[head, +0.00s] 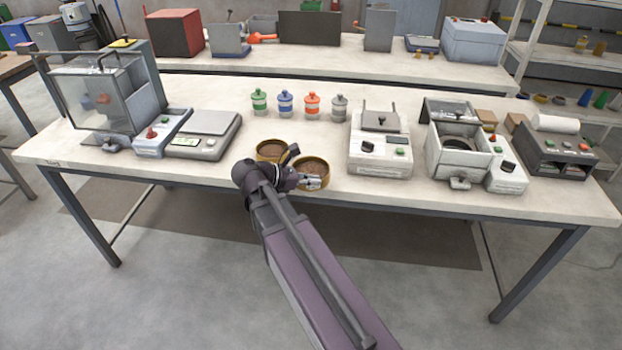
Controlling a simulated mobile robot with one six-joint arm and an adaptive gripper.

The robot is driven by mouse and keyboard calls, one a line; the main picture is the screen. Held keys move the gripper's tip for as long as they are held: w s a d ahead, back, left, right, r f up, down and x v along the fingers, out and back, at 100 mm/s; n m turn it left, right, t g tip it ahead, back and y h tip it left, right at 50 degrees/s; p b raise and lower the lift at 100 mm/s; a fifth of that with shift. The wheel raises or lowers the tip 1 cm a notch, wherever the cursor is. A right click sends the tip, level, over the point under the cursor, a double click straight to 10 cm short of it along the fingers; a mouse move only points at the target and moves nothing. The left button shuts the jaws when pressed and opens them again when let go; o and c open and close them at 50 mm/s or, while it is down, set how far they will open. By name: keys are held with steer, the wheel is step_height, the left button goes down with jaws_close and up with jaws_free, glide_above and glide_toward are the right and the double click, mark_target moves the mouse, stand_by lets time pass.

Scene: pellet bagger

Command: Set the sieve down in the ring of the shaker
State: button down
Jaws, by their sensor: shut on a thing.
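A round brass-rimmed sieve (312,168) with a brown mesh or brown contents is at the front edge of the bench. My gripper (311,182) is shut on its near rim, and the sieve looks about level. I cannot tell whether it touches the bench or hangs just above it. A second, similar sieve (271,149) stands behind and to the left, partly hidden by my arm. The shaker (461,159) is a pale box to the right with its cover raised. A dark round ring (461,143) shows inside it, apparently empty.
A white instrument (381,148) stands between my gripper and the shaker. Several coloured jars (285,104) line the bench behind. A scale (203,134) and a glass-sided cabinet (110,95) are at left, and a printer-like unit (553,150) is at right. The bench (90,150) front edge is close.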

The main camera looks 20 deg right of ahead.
steer(key=shift+r, duration=0.15)
step_height(320, 180, up, 8)
steer(key=p, duration=0.8)
steer(key=shift+r+p, duration=0.15)
steer(key=shift+p, duration=0.15)
steer(key=shift+a, duration=0.1)
